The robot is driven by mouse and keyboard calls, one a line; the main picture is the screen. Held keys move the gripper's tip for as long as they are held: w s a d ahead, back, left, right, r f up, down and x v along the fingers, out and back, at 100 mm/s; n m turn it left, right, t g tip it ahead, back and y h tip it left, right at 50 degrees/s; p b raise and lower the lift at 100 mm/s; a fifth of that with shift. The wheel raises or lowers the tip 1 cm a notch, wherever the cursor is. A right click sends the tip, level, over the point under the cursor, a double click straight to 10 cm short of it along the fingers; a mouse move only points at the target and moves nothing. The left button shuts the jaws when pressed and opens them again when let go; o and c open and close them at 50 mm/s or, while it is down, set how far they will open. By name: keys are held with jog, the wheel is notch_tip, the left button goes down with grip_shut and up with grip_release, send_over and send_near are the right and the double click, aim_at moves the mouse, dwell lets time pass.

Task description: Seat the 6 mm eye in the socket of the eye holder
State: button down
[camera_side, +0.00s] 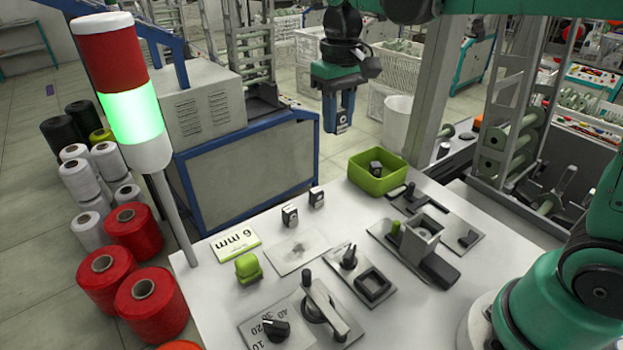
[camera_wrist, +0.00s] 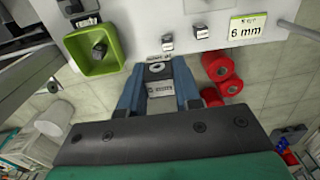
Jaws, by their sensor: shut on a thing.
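My gripper (camera_side: 338,118) is shut on a small block-shaped eye (camera_side: 341,129) with a pale ring on its face, held in the air beyond the table's far edge. In the wrist view the eye (camera_wrist: 158,72) sits between the blue fingers (camera_wrist: 157,88); its small label is too blurred to read. A plate with a black square frame (camera_side: 372,284), open in the middle, lies on the table and looks like the eye holder's socket. A grey square block (camera_side: 424,228) stands on another plate behind it; I cannot tell for certain which is the holder.
Two similar blocks (camera_side: 290,215) (camera_side: 316,196) stand near a green-edged "6 mm" card (camera_side: 235,243). A green bin (camera_side: 378,178) holds a dark block. A signal lamp post (camera_side: 175,220) rises at left.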

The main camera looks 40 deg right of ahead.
jog(key=s+a+f, duration=0.4)
jog(key=s, duration=0.2)
send_over(371, 286)
notch_tip(371, 286, down, 6)
jog(key=shift+s+f, duration=0.1)
jog(key=shift+f, duration=2.2)
jog(key=shift+f, duration=0.5)
jog(key=shift+f, duration=0.5)
jog(key=shift+f, duration=0.1)
